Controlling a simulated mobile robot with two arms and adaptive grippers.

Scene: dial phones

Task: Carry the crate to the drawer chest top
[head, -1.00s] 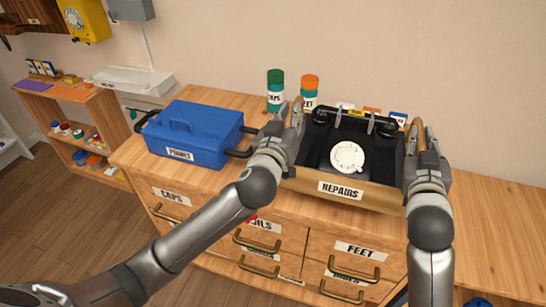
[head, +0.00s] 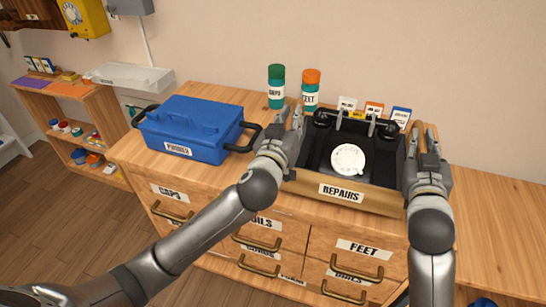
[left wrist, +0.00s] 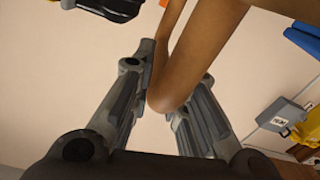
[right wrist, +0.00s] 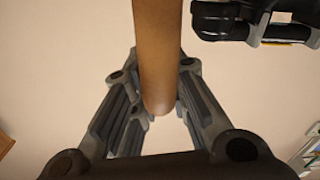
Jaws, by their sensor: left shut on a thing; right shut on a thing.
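My right gripper (head: 427,143) is at the right end, shut on the other handle, seen in the right wrist view (right wrist: 157,60). The crate's underside is hidden; I cannot tell whether it touches the top.
A blue box (head: 190,130) with black handles stands on the chest left of the crate. Green-capped (head: 276,88) and orange-capped (head: 310,88) bottles stand behind, with small labelled cards (head: 374,110). A low shelf (head: 75,120) stands at left.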

